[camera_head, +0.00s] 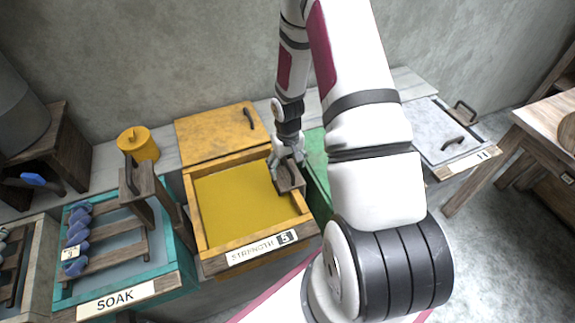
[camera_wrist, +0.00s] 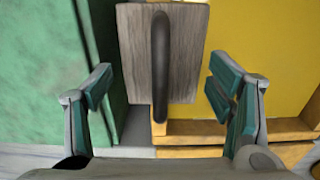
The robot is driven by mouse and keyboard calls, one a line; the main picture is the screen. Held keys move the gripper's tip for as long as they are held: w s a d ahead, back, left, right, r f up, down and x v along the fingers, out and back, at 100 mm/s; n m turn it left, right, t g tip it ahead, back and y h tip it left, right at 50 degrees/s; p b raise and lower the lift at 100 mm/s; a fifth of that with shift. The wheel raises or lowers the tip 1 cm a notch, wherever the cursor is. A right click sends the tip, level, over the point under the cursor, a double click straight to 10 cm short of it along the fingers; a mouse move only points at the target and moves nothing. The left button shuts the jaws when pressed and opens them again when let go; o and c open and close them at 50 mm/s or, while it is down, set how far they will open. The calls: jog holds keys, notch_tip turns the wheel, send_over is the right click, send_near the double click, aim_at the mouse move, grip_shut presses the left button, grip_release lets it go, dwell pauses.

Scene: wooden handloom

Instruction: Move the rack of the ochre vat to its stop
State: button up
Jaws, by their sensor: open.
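The ochre vat (camera_head: 192,215) is an open yellow wooden box filled with flat ochre liquid, with the label "STRENGTH 5" on its front. A grey-brown wooden rack end (camera_head: 291,186) sits at its right rim, under my gripper. In the wrist view this rack end (camera_wrist: 185,60) is a wooden plate with a dark upright handle (camera_wrist: 160,65). My gripper (camera_head: 285,156) is open above the right side of the vat. In the wrist view its fingers (camera_wrist: 165,90) stand apart on either side of the plate and handle, not closed on them. The rest of the rack is hidden.
A teal SOAK vat (camera_head: 172,245) with a wooden rack and blue skeins (camera_head: 77,238) stands at left. A yellow lid (camera_head: 215,134) and yellow pot (camera_head: 138,145) are behind. A green surface (camera_head: 316,150) adjoins at right; a grey lidded vat (camera_head: 437,135) is farther right.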

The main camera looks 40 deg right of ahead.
grip_shut()
jog(key=shift+r, duration=0.1)
notch_tip(320, 180, up, 18)
jog(key=p, duration=0.7)
dwell(0.9)
jog(key=shift+w+r, duration=0.1)
jog(key=shift+r, duration=0.05)
jog(key=shift+o, duration=1)
grip_release()
notch_tip(320, 180, up, 7)
jog(key=p, duration=0.1)
